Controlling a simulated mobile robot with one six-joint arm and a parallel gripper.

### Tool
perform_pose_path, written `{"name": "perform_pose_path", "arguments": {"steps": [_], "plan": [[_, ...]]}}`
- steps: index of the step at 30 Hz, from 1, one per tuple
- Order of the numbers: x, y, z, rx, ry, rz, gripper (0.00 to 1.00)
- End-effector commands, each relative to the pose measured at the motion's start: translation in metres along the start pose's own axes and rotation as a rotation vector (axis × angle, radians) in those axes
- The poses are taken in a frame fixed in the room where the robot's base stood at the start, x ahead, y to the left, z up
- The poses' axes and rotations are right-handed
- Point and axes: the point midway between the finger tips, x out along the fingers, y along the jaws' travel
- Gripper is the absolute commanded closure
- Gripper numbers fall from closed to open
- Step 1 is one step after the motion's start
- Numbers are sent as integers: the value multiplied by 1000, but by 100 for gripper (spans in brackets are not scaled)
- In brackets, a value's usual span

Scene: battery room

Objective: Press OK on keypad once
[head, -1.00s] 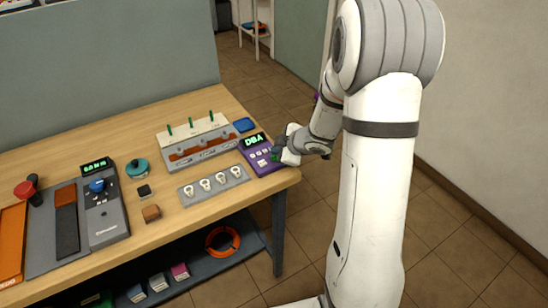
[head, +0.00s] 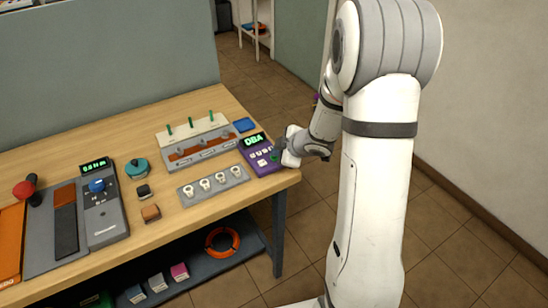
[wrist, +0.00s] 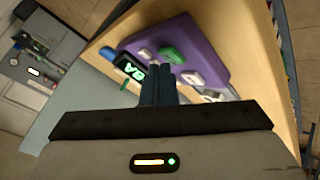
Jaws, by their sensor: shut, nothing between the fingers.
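The purple keypad (head: 262,167) sits at the table's right front corner, with a lit display reading "DBA" (head: 253,140) and a row of keys. In the wrist view the keypad (wrist: 203,38) shows a green key (wrist: 172,54) and pale keys (wrist: 192,78). I cannot read any key label, so I cannot tell which is OK. My gripper (head: 280,156) is shut and empty at the keypad's right side. In the wrist view its fingertips (wrist: 160,72) overlap the keypad's near edge, below the green key; whether they touch it is unclear. The fingers hide part of the keypad.
A grey strip with several round white pieces (head: 213,187) lies left of the keypad. A blue block (head: 244,125) sits behind the keypad. Open floor (head: 455,240) lies right of the table.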

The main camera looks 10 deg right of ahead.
Motion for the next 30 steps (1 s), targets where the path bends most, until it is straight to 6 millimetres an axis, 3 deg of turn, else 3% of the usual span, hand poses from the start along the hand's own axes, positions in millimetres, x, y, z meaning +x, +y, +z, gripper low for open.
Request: {"name": "perform_pose_path", "arguments": {"steps": [30], "plan": [[4,-3,3,0,0,-1,100]]}}
